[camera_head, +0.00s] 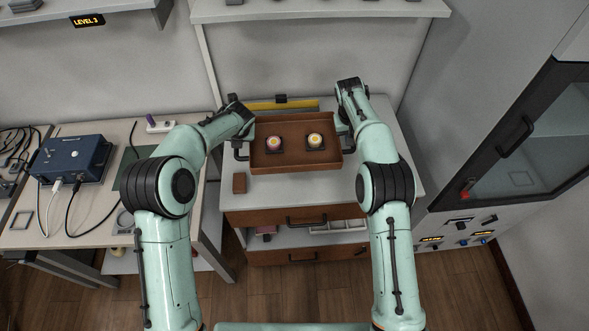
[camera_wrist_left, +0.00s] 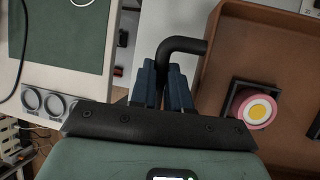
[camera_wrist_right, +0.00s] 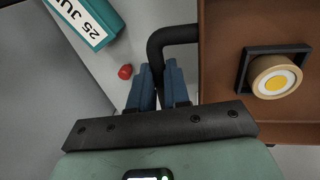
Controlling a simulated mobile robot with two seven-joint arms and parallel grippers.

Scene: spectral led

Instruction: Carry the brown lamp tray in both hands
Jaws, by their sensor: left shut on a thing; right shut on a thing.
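The brown lamp tray (camera_head: 295,163) is over the white top of a drawer cabinet in the head view; I cannot tell whether it touches the top. Two lamps in dark square holders stand in it: a pink-rimmed one (camera_head: 274,143) on the left and a tan one (camera_head: 315,140) on the right. My left gripper (camera_wrist_left: 160,84) is shut on the black handle at the tray's left side (camera_wrist_left: 212,70). My right gripper (camera_wrist_right: 158,86) is shut on the black handle at its right side (camera_wrist_right: 208,60). In the head view my wrists partly hide both handles.
A small brown block (camera_head: 239,183) lies on the cabinet top (camera_head: 290,187) in front of the tray. A yellow bar (camera_head: 270,105) is behind it. A blue box (camera_head: 73,159) stands on the left table. A red object (camera_wrist_right: 125,71) and a teal-edged block (camera_wrist_right: 88,22) lie beside the right handle.

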